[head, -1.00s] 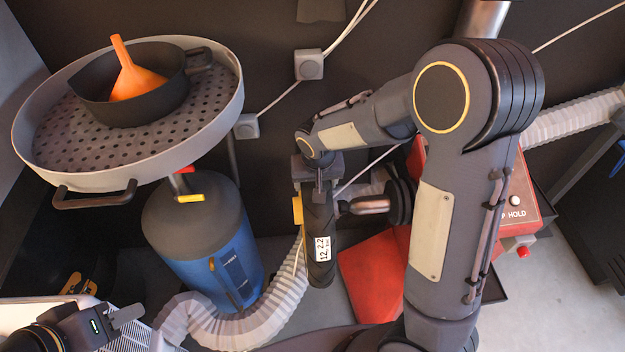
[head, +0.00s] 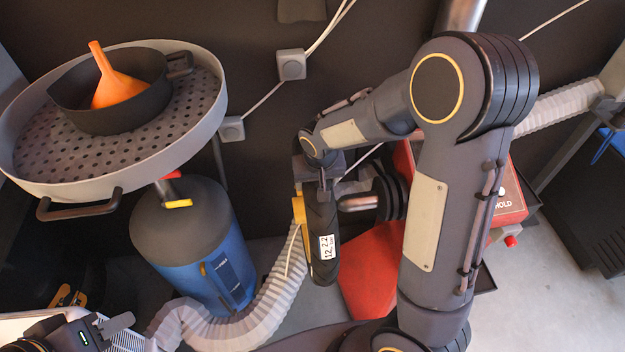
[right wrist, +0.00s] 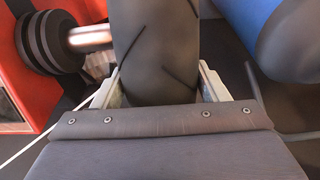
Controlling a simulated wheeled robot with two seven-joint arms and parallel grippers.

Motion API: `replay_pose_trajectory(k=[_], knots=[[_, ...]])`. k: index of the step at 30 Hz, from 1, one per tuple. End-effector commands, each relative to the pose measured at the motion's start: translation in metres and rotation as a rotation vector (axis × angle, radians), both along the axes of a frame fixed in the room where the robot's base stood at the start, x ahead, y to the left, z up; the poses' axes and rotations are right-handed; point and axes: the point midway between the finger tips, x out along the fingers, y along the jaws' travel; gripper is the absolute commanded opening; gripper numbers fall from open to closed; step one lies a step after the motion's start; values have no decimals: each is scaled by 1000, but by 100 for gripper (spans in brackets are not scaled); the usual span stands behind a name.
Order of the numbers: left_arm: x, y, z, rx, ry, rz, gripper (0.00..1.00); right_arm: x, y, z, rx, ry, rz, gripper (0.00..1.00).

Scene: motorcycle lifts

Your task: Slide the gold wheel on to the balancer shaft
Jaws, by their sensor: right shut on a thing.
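The gold wheel (head: 324,245) shows nearly edge-on in the head view, upright, with its black tyre towards me and a strip of gold on its left side. My right gripper (head: 318,190) is shut on the tyre from above; in the right wrist view the tyre (right wrist: 155,45) stands between both fingers. The balancer shaft (head: 358,202) points left from a black stepped flange (head: 390,192) on the red balancer (head: 375,265). The shaft's tip is at the wheel's right side; whether it enters the hub is hidden. My left gripper (head: 115,325) is low at the left, its opening unclear.
A blue drum (head: 205,260) stands left of the wheel, with a pale ribbed hose (head: 265,295) curving below. A round grey tray (head: 205,125) holds a black pan (head: 120,105) and an orange funnel (head: 115,85). My right arm covers part of the balancer.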

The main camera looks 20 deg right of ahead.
Motion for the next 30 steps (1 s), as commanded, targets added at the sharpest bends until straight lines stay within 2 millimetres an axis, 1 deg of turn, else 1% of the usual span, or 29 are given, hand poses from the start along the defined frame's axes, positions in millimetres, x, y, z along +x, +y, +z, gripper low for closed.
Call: replay_pose_trajectory(k=[1,30], knots=[[0,0,2,0,0,0,36,4,-2,5,2,-16,1,4],[0,0,8,0,0,0,36,-4,-35,5,2,-17,1,4]])
